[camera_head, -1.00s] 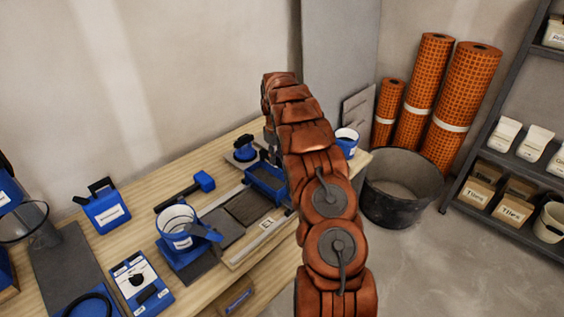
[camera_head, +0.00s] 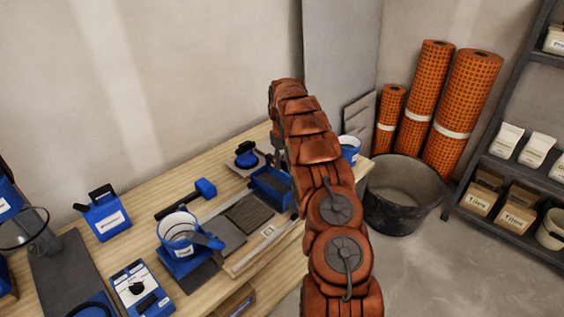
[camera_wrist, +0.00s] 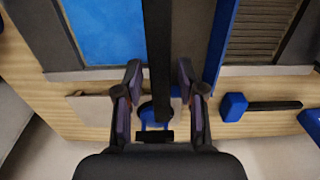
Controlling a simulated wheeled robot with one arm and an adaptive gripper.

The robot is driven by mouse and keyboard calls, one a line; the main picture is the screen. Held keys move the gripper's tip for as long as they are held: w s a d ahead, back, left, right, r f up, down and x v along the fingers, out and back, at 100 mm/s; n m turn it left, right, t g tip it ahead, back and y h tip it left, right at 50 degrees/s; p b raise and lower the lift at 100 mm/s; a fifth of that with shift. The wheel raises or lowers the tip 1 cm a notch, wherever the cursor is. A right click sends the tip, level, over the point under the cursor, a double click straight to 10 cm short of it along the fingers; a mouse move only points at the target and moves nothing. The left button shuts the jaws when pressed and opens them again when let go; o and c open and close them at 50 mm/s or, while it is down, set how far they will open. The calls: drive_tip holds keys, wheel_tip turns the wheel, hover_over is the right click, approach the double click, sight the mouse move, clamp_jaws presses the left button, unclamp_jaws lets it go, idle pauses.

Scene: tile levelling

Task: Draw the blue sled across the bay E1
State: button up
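The blue sled (camera_head: 268,186) is a box-like frame at the right end of the bench rails. In the wrist view its blue side wall (camera_wrist: 223,45) and a bright blue inner area (camera_wrist: 108,30) show, with a dark bar (camera_wrist: 158,50) running over it. My gripper (camera_wrist: 159,75) is open; its fingers stand on either side of the bar, with gaps visible. Whether it is above the bar or level with it, I cannot tell. In the head view my arm hides the gripper. The bay's label (camera_head: 268,230) sits on the front rail, beside a ribbed dark bed (camera_head: 249,212) left of the sled.
A blue-and-white bucket (camera_head: 180,232) stands left of the bay. A blue-headed mallet (camera_head: 205,188) and a blue-knobbed tool (camera_head: 246,155) lie behind it. A black tub (camera_head: 400,200) and orange rolls (camera_head: 468,90) stand on the floor at right.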

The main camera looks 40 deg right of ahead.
drive_tip(key=shift+o, duration=0.4)
wheel_tip(320, 180, up, 12)
idle(0.7)
idle(0.5)
